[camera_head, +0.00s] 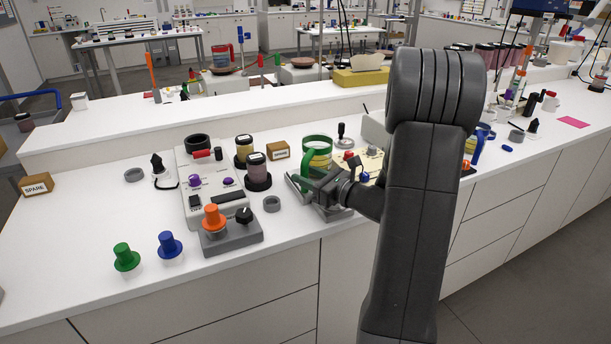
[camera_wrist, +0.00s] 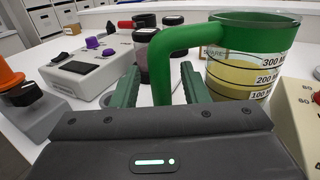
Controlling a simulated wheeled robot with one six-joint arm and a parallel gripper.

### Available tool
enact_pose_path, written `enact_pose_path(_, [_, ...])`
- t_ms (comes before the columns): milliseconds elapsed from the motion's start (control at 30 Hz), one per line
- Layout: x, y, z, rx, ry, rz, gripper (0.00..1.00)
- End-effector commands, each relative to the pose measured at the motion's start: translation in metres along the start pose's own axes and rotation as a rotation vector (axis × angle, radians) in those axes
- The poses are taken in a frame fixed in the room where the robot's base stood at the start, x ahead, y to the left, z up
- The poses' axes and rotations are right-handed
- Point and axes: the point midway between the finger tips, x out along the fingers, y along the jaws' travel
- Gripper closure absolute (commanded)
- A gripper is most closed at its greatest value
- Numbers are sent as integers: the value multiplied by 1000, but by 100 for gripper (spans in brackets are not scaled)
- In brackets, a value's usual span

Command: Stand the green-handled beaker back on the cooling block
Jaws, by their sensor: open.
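The beaker (camera_head: 318,142) has a green rim and green handle, volume marks and yellow contents. It stands upright on the bench at centre, just beyond my gripper (camera_head: 299,181). In the wrist view the beaker (camera_wrist: 248,62) is at the upper right, and its handle (camera_wrist: 166,62) comes down between the two green fingers of my gripper (camera_wrist: 160,84). The fingers are apart, one on each side of the handle. The handle's lower end is hidden behind the gripper body. A flat grey block (camera_head: 338,215) shows partly under my gripper; I cannot tell if it is the cooling block.
Left of the beaker are dark-lidded jars (camera_head: 257,172), a white control box (camera_head: 207,199) and a grey box with an orange knob (camera_head: 232,235). A cream box with a red button (camera_wrist: 300,110) sits close right. The front-left bench holds green and blue knobs (camera_head: 126,257).

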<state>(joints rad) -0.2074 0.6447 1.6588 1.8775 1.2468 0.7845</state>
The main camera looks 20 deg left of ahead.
Motion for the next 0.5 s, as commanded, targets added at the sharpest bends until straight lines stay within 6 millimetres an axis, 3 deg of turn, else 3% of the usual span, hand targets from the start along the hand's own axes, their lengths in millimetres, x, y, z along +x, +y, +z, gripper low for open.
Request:
enact_pose_path(300, [-68,-1,-2,1,1,-6,59])
enact_pose_path(500, [-98,-1,-1,0,0,-4,59])
